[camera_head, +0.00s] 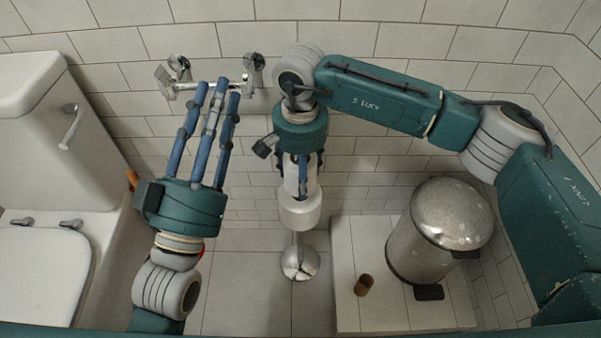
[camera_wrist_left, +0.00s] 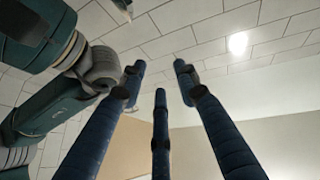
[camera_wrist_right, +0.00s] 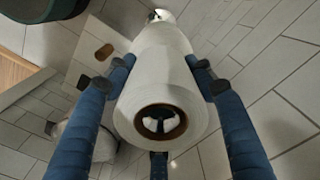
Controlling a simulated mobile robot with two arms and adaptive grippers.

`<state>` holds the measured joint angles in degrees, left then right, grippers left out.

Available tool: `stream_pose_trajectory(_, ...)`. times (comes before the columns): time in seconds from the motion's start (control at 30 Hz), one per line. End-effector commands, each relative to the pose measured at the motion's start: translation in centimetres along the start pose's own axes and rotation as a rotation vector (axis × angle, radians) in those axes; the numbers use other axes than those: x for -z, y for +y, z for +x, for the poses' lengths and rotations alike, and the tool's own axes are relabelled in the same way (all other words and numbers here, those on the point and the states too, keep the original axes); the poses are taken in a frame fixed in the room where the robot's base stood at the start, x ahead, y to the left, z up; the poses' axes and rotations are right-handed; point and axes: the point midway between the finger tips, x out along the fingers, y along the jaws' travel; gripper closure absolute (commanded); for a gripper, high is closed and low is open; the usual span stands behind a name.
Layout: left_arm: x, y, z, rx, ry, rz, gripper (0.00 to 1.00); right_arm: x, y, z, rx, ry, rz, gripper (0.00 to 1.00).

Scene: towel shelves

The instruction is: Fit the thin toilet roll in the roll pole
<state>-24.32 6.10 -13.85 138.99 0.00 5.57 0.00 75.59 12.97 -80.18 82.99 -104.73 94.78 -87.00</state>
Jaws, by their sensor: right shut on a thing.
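My right gripper (camera_head: 300,180) points down with its fingers around the white thin toilet roll (camera_head: 291,178), and is shut on it. In the right wrist view the roll (camera_wrist_right: 188,122) shows its open brown core, with something shiny and dark inside. A wider white roll (camera_head: 300,211) shows just below the fingers in the head view. The chrome roll pole (camera_head: 298,242) stands under it on a round base (camera_head: 299,264). Whether the pole passes through the held roll, I cannot tell. My left gripper (camera_head: 220,85) is open and empty, fingers up.
A toilet (camera_head: 98,180) stands at the left. A chrome wall fixture (camera_head: 203,88) is behind my left fingers. At the right, a raised tiled ledge (camera_head: 350,240) bears a metal bin (camera_head: 450,215) and a brown empty core (camera_head: 364,285). The floor around the pole base is clear.

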Motion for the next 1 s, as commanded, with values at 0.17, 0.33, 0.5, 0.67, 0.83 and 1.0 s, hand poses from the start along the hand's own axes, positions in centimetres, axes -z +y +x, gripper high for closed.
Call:
stream_pose_trajectory(0.17,0.5,0.1,0.0,-0.001,0.021,-0.001,0.69,0.0,0.0,0.1,0.0,0.0,0.0,0.74)
stream_pose_trajectory(0.33,0.9,0.1,0.0,-0.002,0.04,-0.002,0.69,0.0,0.0,0.2,0.0,0.0,0.0,0.74)
stream_pose_trajectory(0.5,1.3,0.1,-0.1,-0.002,0.059,-0.003,0.69,0.0,0.0,0.3,0.0,0.0,0.0,0.74)
stream_pose_trajectory(0.67,1.7,0.2,-0.1,-0.003,0.078,-0.003,0.69,0.0,0.0,0.4,0.0,0.0,0.0,0.74)
stream_pose_trajectory(0.83,2.1,0.2,-0.1,-0.004,0.096,-0.004,0.69,0.0,0.0,0.5,0.0,0.0,0.0,0.74)
stream_pose_trajectory(1.0,2.6,0.3,-0.2,-0.005,0.116,-0.005,0.69,0.0,0.0,0.6,0.0,0.0,0.0,0.74)
